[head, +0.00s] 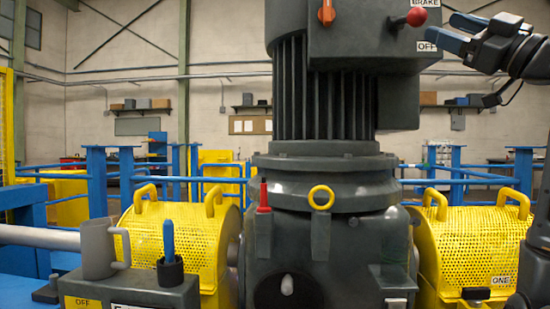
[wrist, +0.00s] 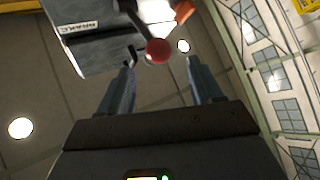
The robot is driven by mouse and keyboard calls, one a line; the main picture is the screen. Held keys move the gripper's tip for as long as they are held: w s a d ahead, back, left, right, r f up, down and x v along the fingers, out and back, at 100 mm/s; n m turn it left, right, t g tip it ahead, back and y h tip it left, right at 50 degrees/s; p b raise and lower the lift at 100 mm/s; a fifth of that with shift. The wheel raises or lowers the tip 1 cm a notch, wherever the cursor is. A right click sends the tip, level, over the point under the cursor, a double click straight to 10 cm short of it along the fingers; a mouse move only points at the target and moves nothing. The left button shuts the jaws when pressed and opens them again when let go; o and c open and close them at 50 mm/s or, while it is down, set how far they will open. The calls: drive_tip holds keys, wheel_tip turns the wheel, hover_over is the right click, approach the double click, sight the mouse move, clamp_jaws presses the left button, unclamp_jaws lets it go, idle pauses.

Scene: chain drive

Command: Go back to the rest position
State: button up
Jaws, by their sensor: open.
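My gripper (head: 459,33) is at the upper right in the head view, with blue fingers pointing left toward the red-knobbed brake lever (head: 416,16). The lever sticks out from the right side of the dark brake box (head: 360,40), between a BRAKE label above and an OFF label below. In the wrist view my gripper (wrist: 157,78) has its two blue fingers spread apart, with nothing between their pads. The red knob (wrist: 158,51) shows just beyond the fingertips, and it looks apart from them. The brake box (wrist: 95,38) is at the upper left there.
The large grey motor (head: 325,110) stands at centre, between two yellow mesh guards (head: 180,235) (head: 465,245). A control box with a blue-handled lever (head: 168,240) and a grey mug-like container (head: 98,249) is at the lower left. Blue railings stand behind. Open air surrounds the gripper above the right guard.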

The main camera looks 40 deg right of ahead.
drive_tip(key=w+f+m+g+h+p, duration=0.1)
drive_tip(key=w+f+m+h, duration=0.35)
drive_tip(key=f, duration=0.65)
drive_tip(key=w+f+m+g+h+p, duration=0.1)
drive_tip(key=w+f+m+g, duration=0.1)
drive_tip(key=w+f+m, duration=0.65)
drive_tip(key=a+f+g+p, duration=0.1)
drive_tip(key=a+f+g, duration=0.1)
drive_tip(key=a+f, duration=0.65)
drive_tip(key=a+f+g+p, duration=0.15)
drive_tip(key=a+f, duration=0.25)
drive_tip(key=f, duration=0.9)
drive_tip(key=s+a+f+n+g+y+p, duration=0.1)
drive_tip(key=s+a+f+y, duration=0.1)
drive_tip(key=s+a+f, duration=0.4)
drive_tip(key=s+a+f+n+g+y+p, duration=0.1)
drive_tip(key=s+a+f, duration=0.4)
drive_tip(key=a, duration=0.4)
drive_tip(key=s+a+n+y+p, duration=0.1)
drive_tip(key=s+a+n+y, duration=0.1)
drive_tip(key=s+a, duration=0.3)
drive_tip(key=s+a+f+n+g+y+p, duration=0.1)
drive_tip(key=s+a+n+y, duration=0.1)
drive_tip(key=s, duration=0.9)
drive_tip(key=a+y, duration=0.1)
drive_tip(key=a, duration=0.1)
drive_tip(key=shift+s+a+f+n, duration=0.2)
drive_tip(key=shift+s+a+n, duration=0.1)
drive_tip(key=shift+s+a, duration=0.1)
